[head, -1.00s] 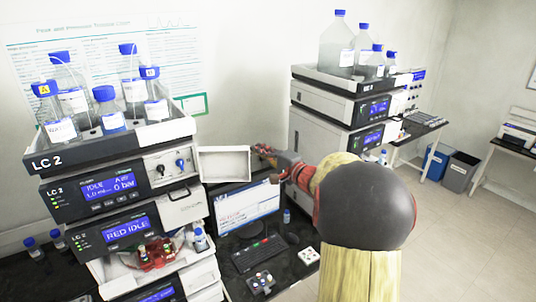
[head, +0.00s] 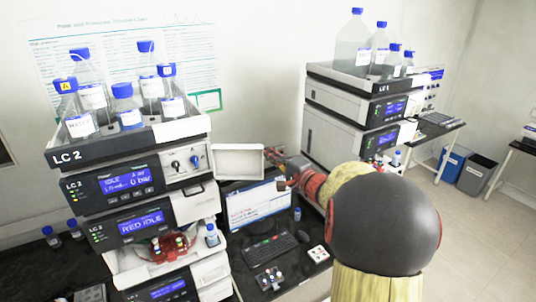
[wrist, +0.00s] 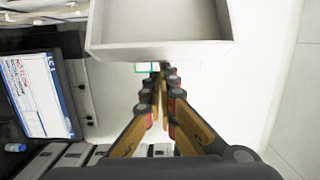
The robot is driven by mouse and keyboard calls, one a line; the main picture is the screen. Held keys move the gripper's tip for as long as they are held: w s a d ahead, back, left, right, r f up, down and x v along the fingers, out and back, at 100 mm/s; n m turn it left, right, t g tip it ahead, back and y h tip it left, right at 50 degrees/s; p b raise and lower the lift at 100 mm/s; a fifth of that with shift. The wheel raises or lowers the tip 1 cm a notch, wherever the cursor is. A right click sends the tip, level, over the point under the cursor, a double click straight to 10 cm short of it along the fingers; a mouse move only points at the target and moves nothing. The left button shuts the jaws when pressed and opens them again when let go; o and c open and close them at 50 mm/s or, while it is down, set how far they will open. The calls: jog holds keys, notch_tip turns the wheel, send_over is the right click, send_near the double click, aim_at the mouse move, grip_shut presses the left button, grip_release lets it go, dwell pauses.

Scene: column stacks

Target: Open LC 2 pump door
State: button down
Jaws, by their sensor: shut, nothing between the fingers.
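The LC 2 stack (head: 130,185) stands at the left in the head view. Its pump door (head: 238,162), a pale shallow panel with a raised rim, stands swung out to the right of the pump module (head: 186,162), whose knobs show uncovered. My gripper (head: 271,158) is just right of the door's outer edge, shut and empty. In the wrist view the door (wrist: 160,22) fills the top middle, beyond the fingertips (wrist: 160,72). I cannot tell whether the fingertips touch it.
Blue-capped bottles (head: 122,100) stand in the tray on top of LC 2. A monitor (head: 258,203) and keyboard (head: 271,248) sit below the door. A second stack (head: 350,115) stands behind my arm.

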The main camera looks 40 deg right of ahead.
jog(key=s+a+m+h, duration=0.1)
jog(key=s+a+m+h+b, duration=0.1)
jog(key=h, duration=0.1)
jog(key=s+a+m+g+h, duration=0.1)
jog(key=s+h, duration=0.1)
jog(key=shift+s+a+b, duration=0.1)
jog(key=shift+a+b, duration=0.05)
jog(key=shift+b, duration=0.2)
jog(key=shift+w, duration=0.2)
